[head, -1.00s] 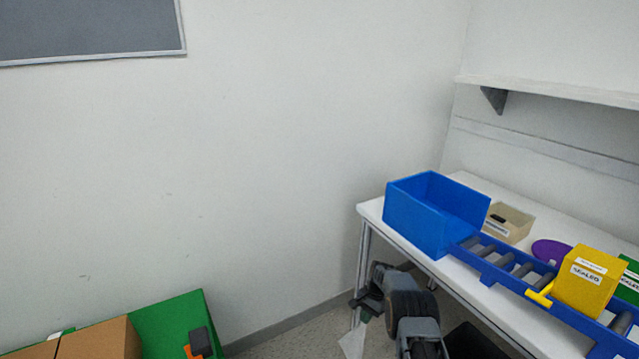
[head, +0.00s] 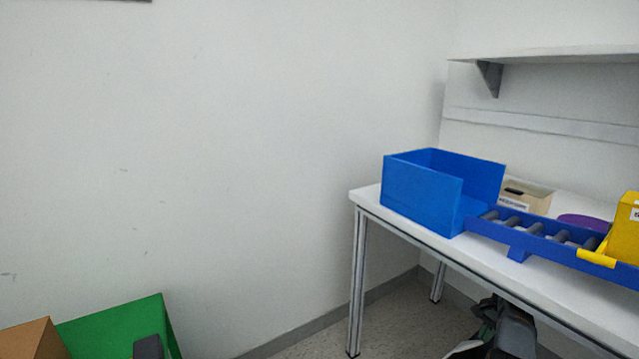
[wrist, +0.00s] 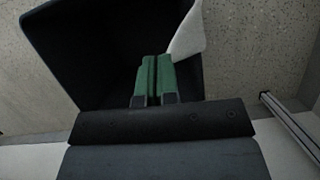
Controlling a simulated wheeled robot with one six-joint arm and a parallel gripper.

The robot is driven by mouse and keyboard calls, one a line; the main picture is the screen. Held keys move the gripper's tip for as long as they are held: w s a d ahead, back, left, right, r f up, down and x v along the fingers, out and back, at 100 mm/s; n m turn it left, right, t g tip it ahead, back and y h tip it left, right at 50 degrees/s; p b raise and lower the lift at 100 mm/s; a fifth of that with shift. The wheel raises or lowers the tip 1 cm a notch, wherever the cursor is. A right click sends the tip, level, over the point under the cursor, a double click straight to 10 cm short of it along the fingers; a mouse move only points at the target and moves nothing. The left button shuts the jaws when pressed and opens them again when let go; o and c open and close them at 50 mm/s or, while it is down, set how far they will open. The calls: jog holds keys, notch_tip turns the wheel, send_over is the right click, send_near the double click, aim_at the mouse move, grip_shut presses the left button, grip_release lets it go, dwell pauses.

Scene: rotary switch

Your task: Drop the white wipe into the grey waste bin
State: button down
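The white wipe (wrist: 188,34) shows in the wrist view at the tips of my gripper (wrist: 157,58), hanging out past the right finger. The two green fingers are nearly together, with the wipe pinched at their ends. The grey waste bin (wrist: 75,50), very dark here, opens wide behind and below the fingers. The wipe overlaps the bin's right edge in that view; I cannot tell its height above the rim. In the head view my gripper (head: 487,333) is low beside the table, with a bit of the wipe (head: 464,348) showing. The bin is not visible there.
A white table (head: 415,222) stands right, carrying a blue box (head: 422,190) and a blue roller track (head: 530,235). Its metal leg (head: 357,285) is left of my gripper. A green surface (head: 120,325) and cardboard box (head: 30,340) are lower left.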

jog(key=s+d+f+n+g+b, duration=0.1)
jog(key=s+d+f+n+b, duration=0.15)
jog(key=s+d, duration=0.55)
jog(key=shift+n+h, duration=0.4)
jog(key=shift+n, duration=0.15)
jog(key=shift+w+d+b+x, duration=0.15)
jog(key=shift+b+x, duration=0.7)
jog(key=shift+x, duration=0.4)
jog(key=shift+w+d+b+x, duration=0.15)
jog(key=shift+b+x, duration=0.65)
jog(key=shift+x, duration=0.5)
jog(key=shift+f, duration=0.1)
grip_release()
